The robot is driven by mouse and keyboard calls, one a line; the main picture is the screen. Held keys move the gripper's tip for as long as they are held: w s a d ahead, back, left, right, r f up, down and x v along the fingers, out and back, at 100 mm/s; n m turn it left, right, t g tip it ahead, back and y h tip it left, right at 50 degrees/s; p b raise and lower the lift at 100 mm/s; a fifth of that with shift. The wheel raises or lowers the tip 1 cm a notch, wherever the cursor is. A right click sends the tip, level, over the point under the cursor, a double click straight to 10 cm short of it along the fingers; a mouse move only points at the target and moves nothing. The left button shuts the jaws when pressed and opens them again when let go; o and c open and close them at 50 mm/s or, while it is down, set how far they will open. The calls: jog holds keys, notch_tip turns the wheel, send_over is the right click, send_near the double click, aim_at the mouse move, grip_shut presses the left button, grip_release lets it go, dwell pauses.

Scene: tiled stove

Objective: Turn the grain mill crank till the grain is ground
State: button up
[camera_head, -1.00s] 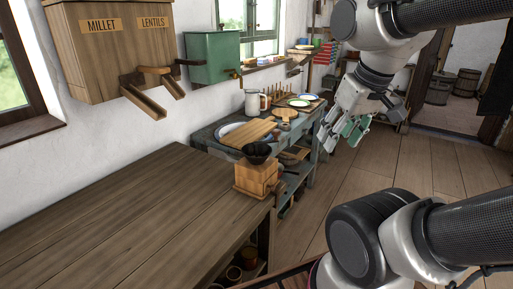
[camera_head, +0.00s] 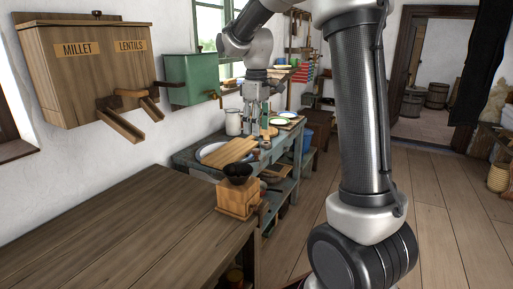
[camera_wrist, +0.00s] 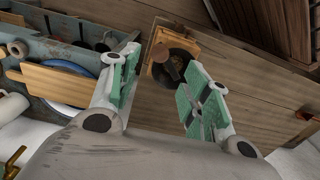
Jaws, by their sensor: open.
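The grain mill (camera_head: 236,198) is a small wooden box with a black bowl on top, standing upright at the right end of the near wooden table. In the wrist view the mill (camera_wrist: 158,72) shows between and beyond my fingers, with a brown piece over its dark bowl that may be part of the crank. I cannot make out the crank clearly in the head view. My gripper (camera_head: 253,115) hangs fingers down behind the mill, above the blue-grey table. In the wrist view my gripper (camera_wrist: 163,65) is open and empty, its green pads apart, not touching the mill.
The near table (camera_head: 110,225) is otherwise bare. A cutting board (camera_head: 228,150), a white jug (camera_head: 233,122) and plates crowd the blue-grey table behind. The millet and lentils bin (camera_head: 90,70) and a green box (camera_head: 190,78) hang on the wall.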

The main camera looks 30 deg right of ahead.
aim_at(256, 149)
notch_tip(256, 149, down, 8)
jog(key=shift+r, duration=0.1)
dwell(0.4)
grip_shut()
